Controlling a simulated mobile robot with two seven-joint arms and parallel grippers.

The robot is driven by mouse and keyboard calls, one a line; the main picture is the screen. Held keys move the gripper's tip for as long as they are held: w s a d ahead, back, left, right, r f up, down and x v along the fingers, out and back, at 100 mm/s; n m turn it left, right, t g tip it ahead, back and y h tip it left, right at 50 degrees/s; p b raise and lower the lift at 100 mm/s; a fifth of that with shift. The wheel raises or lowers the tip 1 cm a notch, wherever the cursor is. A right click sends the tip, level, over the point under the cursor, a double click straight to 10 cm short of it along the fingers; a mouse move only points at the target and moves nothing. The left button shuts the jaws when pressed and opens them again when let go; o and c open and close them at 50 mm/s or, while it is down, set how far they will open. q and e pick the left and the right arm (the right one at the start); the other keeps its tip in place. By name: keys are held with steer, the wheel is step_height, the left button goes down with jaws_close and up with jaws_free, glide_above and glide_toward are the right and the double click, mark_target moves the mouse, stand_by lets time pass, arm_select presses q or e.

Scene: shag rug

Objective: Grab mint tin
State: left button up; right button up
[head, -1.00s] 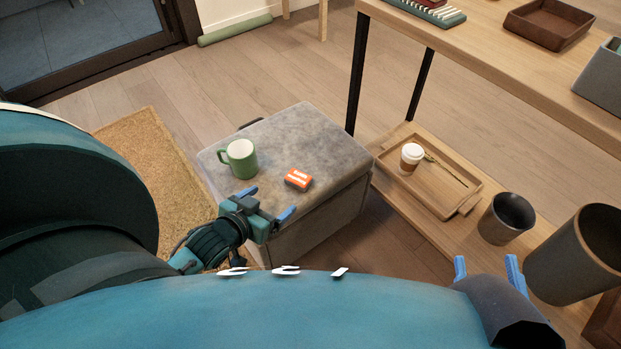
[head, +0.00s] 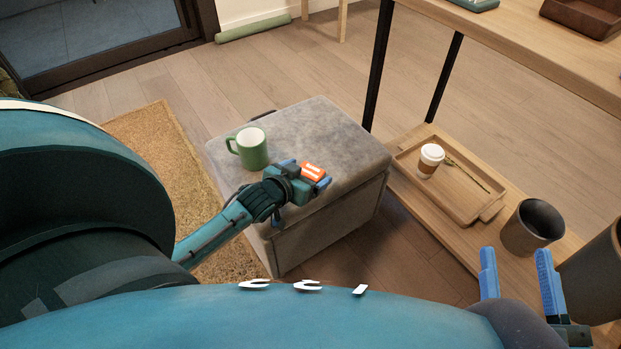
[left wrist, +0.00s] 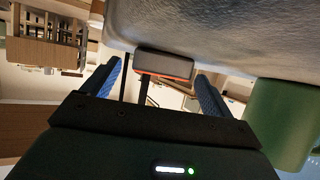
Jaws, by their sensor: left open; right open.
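The mint tin (head: 313,171) is small, orange and white, and lies on the grey ottoman (head: 318,124) near its front edge. My left gripper (head: 305,176) is at the tin, with its blue fingers on either side of it. In the left wrist view the tin (left wrist: 165,65) shows between the open fingers (left wrist: 160,88), near the fingertips; contact cannot be made out. The tin's near part is hidden by the gripper in the head view. My right gripper (head: 518,275) is open and empty at the lower right, apart from the ottoman.
A green mug (head: 252,149) stands on the ottoman left of the tin, and close by in the left wrist view (left wrist: 283,122). A wooden tray (head: 465,207) with a paper cup (head: 430,160) is on the low shelf, beside a dark cup (head: 532,227).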

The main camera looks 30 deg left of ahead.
arm_select(q)
steer(key=shift+w+f, duration=0.15)
steer(key=shift+w, duration=0.15)
steer(key=shift+c, duration=0.4)
steer(key=c, duration=1)
